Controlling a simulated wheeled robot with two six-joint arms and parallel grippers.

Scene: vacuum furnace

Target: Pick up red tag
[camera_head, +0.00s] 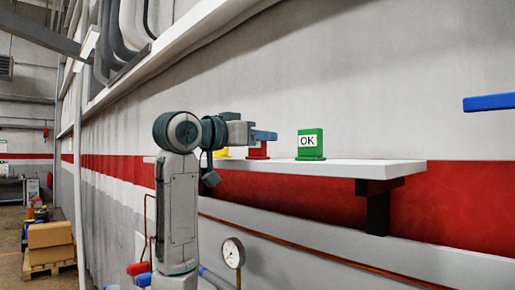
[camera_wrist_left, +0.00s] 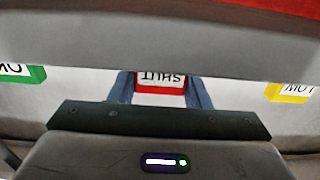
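The red tag (camera_head: 258,151) stands upright on the white wall shelf. In the left wrist view the red tag (camera_wrist_left: 160,87) shows a white label reading SHUT upside down. My left gripper (camera_head: 265,136) is at the tag, and its near blue finger covers the tag's upper part in the head view. In the wrist view the blue fingers are spread, one on each side of the tag. I cannot tell whether they touch it. Of my right gripper (camera_head: 489,102), only a blue finger shows at the right edge.
A green OK tag (camera_head: 310,145) stands to the right of the red one, and a yellow tag (camera_head: 221,152) to the left. The white shelf (camera_head: 375,168) is clear to its right end. A pressure gauge (camera_head: 232,252) and pipes are below it.

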